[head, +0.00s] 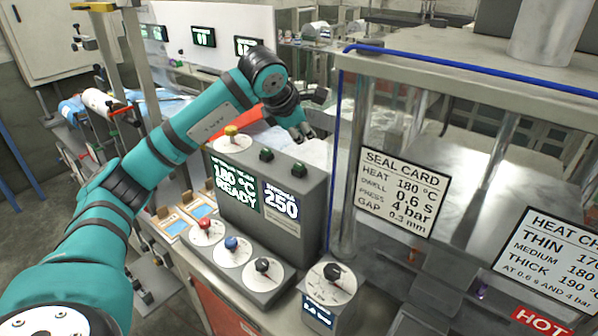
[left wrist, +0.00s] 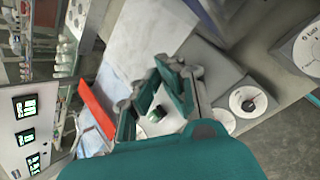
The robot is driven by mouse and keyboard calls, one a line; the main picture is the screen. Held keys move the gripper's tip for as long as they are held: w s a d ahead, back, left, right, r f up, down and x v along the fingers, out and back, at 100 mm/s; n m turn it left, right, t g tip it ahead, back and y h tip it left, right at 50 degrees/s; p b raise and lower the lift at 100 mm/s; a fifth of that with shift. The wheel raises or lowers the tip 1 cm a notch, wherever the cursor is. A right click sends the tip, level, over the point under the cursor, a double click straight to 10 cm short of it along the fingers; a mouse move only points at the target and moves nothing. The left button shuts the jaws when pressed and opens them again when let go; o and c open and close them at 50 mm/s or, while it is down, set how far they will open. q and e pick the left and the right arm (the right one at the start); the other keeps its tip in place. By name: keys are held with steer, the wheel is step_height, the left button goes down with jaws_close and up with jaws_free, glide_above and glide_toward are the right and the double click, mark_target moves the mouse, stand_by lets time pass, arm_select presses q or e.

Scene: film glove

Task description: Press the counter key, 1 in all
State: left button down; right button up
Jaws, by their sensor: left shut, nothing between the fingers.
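The grey control box (head: 268,205) has a screen reading 180 °C READY and a counter screen (head: 283,208) reading 250. Two small dark green keys sit on its top, a left key (head: 267,154) and a right key (head: 298,168); I cannot tell which is the counter key. My left gripper (head: 303,134) is shut and empty, above and behind the box top, apart from both keys as far as I can see. In the left wrist view its fingers (left wrist: 158,86) show near one dark green key (left wrist: 157,113). My right gripper is not in view.
A yellow knob (head: 231,132) stands on the box's top left. Red (head: 206,225), blue (head: 232,244) and black (head: 262,266) knobs are on the panel in front. Another black knob (head: 332,271) stands to the right. A blue-edged press frame (head: 440,68) closes off the right side.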

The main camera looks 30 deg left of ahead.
mark_target(303, 165)
arm_select(q)
step_height(303, 165, down, 4)
steer(key=shift+f+b, duration=0.1)
steer(key=shift+b, duration=1.05)
steer(key=shift+w+f, duration=0.1)
steer(key=shift+f, duration=0.1)
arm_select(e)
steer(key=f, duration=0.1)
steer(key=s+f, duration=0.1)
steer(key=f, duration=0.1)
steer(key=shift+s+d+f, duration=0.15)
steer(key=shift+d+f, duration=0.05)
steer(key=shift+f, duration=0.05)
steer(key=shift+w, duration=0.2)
arm_select(q)
steer(key=shift+f+b, duration=0.1)
steer(key=shift+b, duration=0.2)
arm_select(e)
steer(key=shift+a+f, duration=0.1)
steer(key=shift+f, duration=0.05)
arm_select(q)
steer(key=shift+f, duration=0.3)
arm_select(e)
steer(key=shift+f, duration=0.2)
